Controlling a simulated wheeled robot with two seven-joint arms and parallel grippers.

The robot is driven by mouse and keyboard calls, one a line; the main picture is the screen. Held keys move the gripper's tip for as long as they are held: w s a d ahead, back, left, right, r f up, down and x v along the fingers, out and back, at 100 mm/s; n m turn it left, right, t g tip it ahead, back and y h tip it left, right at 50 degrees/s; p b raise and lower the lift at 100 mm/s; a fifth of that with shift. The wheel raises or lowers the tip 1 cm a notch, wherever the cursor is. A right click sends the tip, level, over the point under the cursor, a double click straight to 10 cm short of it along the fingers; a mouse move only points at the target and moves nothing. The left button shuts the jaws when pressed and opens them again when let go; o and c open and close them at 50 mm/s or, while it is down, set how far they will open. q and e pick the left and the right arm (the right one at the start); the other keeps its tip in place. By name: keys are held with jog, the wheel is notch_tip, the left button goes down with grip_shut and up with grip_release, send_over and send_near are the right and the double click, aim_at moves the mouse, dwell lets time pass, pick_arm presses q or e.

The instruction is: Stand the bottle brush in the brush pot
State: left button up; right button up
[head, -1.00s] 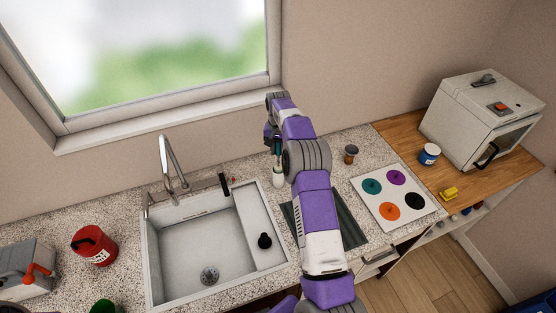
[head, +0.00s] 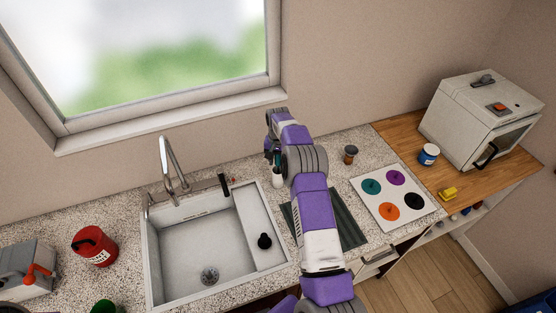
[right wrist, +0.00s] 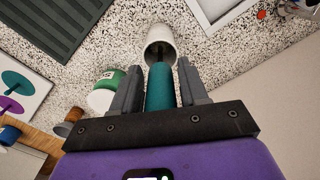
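The brush pot is a white cup (right wrist: 160,42) on the speckled counter. In the head view the pot (head: 277,181) stands just right of the sink, partly behind my right arm. My right gripper (right wrist: 160,85) is above the pot, its fingers on both sides of the bottle brush's teal handle (right wrist: 160,92), shut on it. The brush points down at the pot and its far end overlaps the pot's mouth; how deep it reaches is hard to tell. In the head view my right gripper (head: 272,152) is mostly hidden by its own arm. My left gripper is out of view.
A green and white jar (right wrist: 103,95) stands beside the gripper in the wrist view. The sink (head: 205,250) lies left of the pot. A dark ribbed mat (head: 345,225) is under my right arm. A small brown-topped jar (head: 350,154) stands to the right.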

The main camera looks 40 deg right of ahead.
jog(key=shift+o, duration=0.7)
jog(key=shift+r, duration=0.25)
notch_tip(320, 180, up, 12)
jog(key=shift+f, duration=0.1)
